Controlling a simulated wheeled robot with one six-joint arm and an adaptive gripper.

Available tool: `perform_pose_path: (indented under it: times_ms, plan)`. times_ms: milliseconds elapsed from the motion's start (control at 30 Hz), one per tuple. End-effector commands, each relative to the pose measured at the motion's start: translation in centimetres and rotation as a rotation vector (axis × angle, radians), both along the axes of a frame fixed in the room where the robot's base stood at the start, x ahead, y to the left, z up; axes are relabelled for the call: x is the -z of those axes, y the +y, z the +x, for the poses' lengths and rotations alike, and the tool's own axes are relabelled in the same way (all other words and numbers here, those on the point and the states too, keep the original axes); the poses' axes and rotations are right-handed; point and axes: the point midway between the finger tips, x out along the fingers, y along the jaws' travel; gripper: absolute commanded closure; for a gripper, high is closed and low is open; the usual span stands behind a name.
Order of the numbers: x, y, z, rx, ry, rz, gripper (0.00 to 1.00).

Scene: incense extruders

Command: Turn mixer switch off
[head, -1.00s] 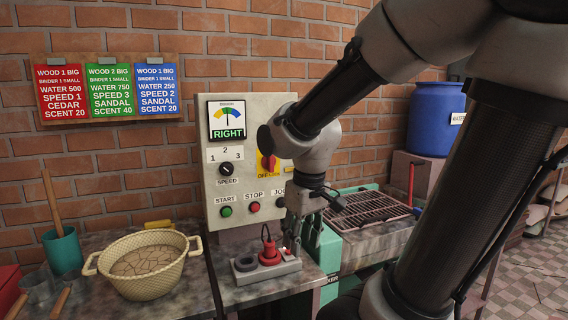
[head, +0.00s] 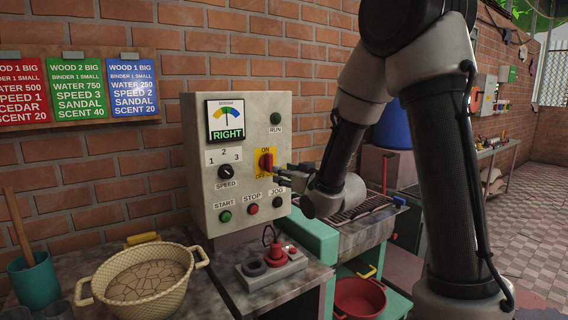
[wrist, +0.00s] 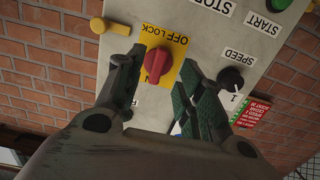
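The mixer switch is a red rotary knob (head: 266,163) on a yellow plate marked ON above and OFF below. It sits on the right side of the beige control panel (head: 198,130). In the wrist view the knob (wrist: 157,64) and its OFF LOCK lettering appear upside down. My gripper (head: 282,174) is just right of the knob in the head view, pointing left at the panel. In the wrist view its two fingers are apart, one on each side of the knob, with nothing held.
A basket-like bowl (head: 142,280) stands left; a red bucket (head: 358,298) is lower right.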

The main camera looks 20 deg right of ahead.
Motion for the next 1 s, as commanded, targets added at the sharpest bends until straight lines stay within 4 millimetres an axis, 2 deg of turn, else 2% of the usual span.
perform_pose_path:
  times_ms: [67, 167, 600, 967, 1000]
  plan:
    - [-1.2, 0.2, 0.1, -0.005, -0.049, 0.018, 0.62]
    - [-1.9, 0.4, 0.5, -0.007, -0.076, 0.029, 0.62]
    - [-1.9, 2.4, 6.7, -0.007, -0.075, 0.03, 0.62]
    - [-1.9, 2.6, 7.4, -0.006, -0.074, 0.029, 0.62]
    - [-1.9, 2.6, 7.4, -0.006, -0.073, 0.03, 0.68]
